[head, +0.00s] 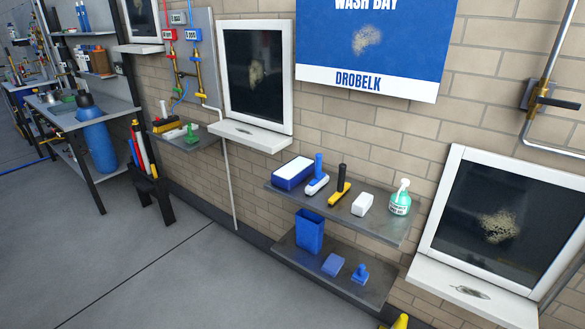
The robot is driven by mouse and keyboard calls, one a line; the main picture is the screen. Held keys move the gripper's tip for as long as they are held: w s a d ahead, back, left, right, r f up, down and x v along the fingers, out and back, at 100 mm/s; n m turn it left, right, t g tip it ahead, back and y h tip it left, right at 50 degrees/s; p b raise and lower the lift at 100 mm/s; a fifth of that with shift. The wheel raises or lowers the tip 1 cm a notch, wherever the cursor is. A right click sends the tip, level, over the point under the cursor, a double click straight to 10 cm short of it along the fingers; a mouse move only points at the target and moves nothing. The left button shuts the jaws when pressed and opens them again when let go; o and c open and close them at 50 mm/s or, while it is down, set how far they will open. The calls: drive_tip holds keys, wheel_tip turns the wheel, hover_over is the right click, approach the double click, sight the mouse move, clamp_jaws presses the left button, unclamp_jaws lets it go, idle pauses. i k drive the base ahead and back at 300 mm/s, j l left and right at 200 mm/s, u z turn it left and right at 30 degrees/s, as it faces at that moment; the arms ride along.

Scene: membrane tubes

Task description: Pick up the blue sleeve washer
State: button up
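A hand tool with an upright blue handle and a pale head with a blue edge (317,183) stands on the upper grey shelf (388,228), left of a tool with a black handle and yellow head (341,193). A smaller all-blue tool with a short upright handle (360,275) sits on the lower shelf (295,260). Either blue-handled tool may be the blue sleeve washer; I cannot tell which from this view. Both rest free on their shelves. My gripper is not in view.
A blue bin (310,232) and blue pad (333,265) are below. A framed window (500,225) projects at right.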

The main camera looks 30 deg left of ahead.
sight(321, 178)
drive_tip(key=i+j+u, duration=0.1)
drive_tip(key=i+u, duration=0.2)
drive_tip(key=u, duration=0.2)
drive_tip(key=i+u, duration=0.25)
drive_tip(key=u, duration=0.2)
drive_tip(key=i+l+u, duration=0.15)
drive_tip(key=i+u, duration=0.15)
drive_tip(key=u, duration=0.2)
drive_tip(key=i+j+u, duration=0.1)
drive_tip(key=i+u, duration=0.55)
drive_tip(key=i+j+z, duration=0.45)
drive_tip(key=i, duration=0.2)
